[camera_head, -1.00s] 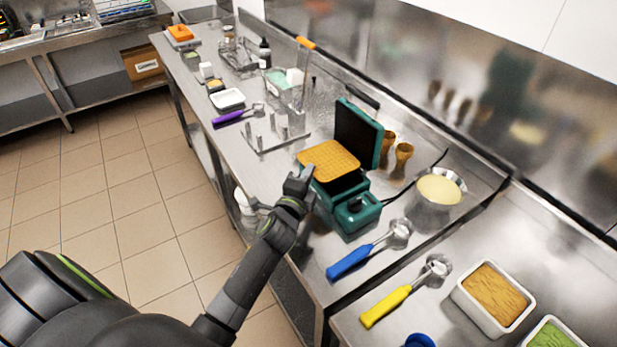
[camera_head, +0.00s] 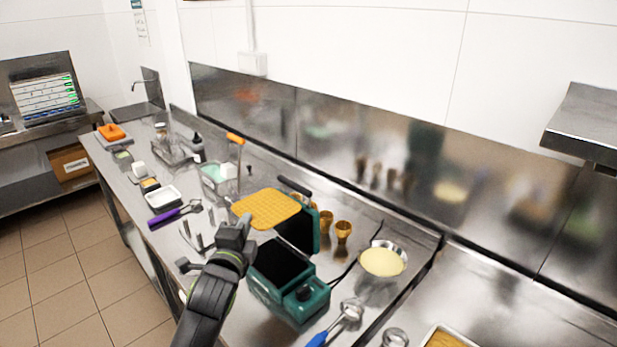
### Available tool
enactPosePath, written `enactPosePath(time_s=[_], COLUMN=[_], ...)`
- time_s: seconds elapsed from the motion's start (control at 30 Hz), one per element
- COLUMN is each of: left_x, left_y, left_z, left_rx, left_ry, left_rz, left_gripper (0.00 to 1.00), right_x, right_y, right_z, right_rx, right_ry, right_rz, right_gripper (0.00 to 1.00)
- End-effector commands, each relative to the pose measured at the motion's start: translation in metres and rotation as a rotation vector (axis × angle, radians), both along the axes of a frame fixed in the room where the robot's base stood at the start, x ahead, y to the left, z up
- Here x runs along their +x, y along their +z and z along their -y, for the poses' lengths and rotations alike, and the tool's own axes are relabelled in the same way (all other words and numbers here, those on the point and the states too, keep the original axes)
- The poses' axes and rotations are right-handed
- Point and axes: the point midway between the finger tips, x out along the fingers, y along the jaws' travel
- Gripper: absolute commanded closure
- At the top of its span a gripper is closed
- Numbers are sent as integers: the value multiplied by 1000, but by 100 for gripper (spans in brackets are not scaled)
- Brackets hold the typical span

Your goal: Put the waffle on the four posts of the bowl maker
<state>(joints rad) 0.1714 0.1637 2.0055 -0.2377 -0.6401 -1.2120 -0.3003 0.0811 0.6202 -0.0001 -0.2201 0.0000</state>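The waffle (camera_head: 267,208) is a flat golden square with rounded corners and a grid pattern. My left gripper (camera_head: 244,226) is shut on its near edge and holds it level, raised above the counter. The bowl maker (camera_head: 189,236) stands left of the gripper, with short metal posts and a tall lever with an orange handle (camera_head: 235,138). The waffle and my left arm cover part of the bowl maker, and not all four posts show clearly. The waffle is to the right of the posts, apart from them. My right gripper is not in view.
The open green waffle iron (camera_head: 290,285) stands just right of my arm, its lid raised behind. Cones (camera_head: 343,231) and a batter bowl (camera_head: 382,262) are farther right. A purple scoop (camera_head: 168,216) and a white tray (camera_head: 162,195) lie left of the bowl maker.

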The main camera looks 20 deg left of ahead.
Motion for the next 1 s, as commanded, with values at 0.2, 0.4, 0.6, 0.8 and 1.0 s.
enactPosePath(time_s=[0.2,0.4,0.6,0.8,1.0], left_x=[-8,-33,-61,-78,-81], left_y=[0,5,14,20,23], left_z=[15,48,73,85,87], left_rx=[-8,-18,-12,-2,0], left_ry=[-11,-49,-95,-123,-129], left_rz=[1,-1,-1,0,1], left_gripper=[100,100,100,100,100], right_x=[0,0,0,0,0], right_y=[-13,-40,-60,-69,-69], right_z=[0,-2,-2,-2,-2], right_rx=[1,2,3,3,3], right_ry=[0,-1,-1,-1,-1], right_rz=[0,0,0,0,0], right_gripper=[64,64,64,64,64])
